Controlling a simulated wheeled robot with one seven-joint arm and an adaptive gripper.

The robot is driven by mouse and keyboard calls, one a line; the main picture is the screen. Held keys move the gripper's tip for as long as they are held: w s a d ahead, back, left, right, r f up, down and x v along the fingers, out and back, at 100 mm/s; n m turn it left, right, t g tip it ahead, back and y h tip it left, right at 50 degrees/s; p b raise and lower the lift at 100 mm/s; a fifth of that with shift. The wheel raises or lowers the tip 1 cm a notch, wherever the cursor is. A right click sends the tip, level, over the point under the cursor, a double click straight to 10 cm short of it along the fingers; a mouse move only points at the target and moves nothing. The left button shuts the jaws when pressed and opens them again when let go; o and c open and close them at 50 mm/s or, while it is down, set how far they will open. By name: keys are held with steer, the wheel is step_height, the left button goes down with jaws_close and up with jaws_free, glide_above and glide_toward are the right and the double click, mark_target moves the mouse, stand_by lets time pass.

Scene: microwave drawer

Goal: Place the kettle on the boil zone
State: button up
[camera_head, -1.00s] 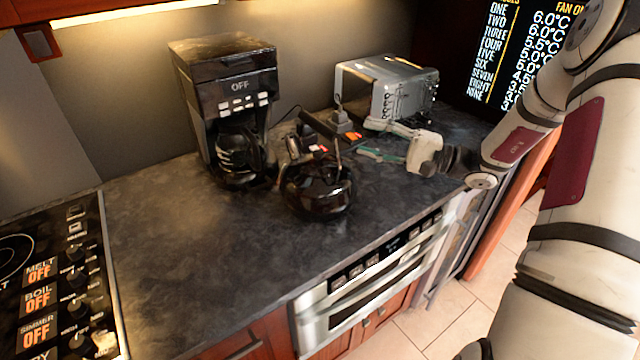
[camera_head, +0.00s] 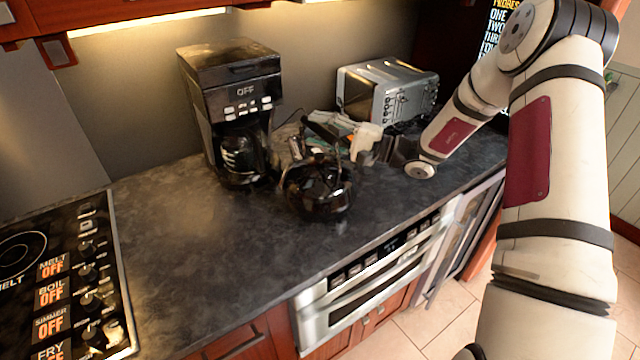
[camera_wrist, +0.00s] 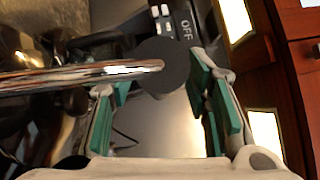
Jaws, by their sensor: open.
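The shiny dark kettle (camera_head: 320,193) stands upright on the counter in front of the coffee maker. In the wrist view, a metal rod with a round black end (camera_wrist: 163,66), which looks like the kettle's handle, reaches across in front of my open fingers. My gripper (camera_wrist: 160,88) has teal pads standing well apart, and I cannot tell whether they touch the rod. In the head view my gripper (camera_head: 325,128) is just behind and above the kettle, partly hidden by it. The cooktop (camera_head: 125,300) at the left shows a BOIL label reading OFF; the boil zone itself is not clearly visible.
The coffee maker (camera_head: 235,75) stands close to the left of my gripper, against the wall. A silver toaster (camera_head: 385,92) stands behind at the right. The counter (camera_head: 200,240) between kettle and cooktop is clear. A wall cabinet (camera_head: 120,10) hangs above.

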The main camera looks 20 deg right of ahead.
jaws_close()
steer(key=shift+r, duration=0.15)
stand_by(0.4)
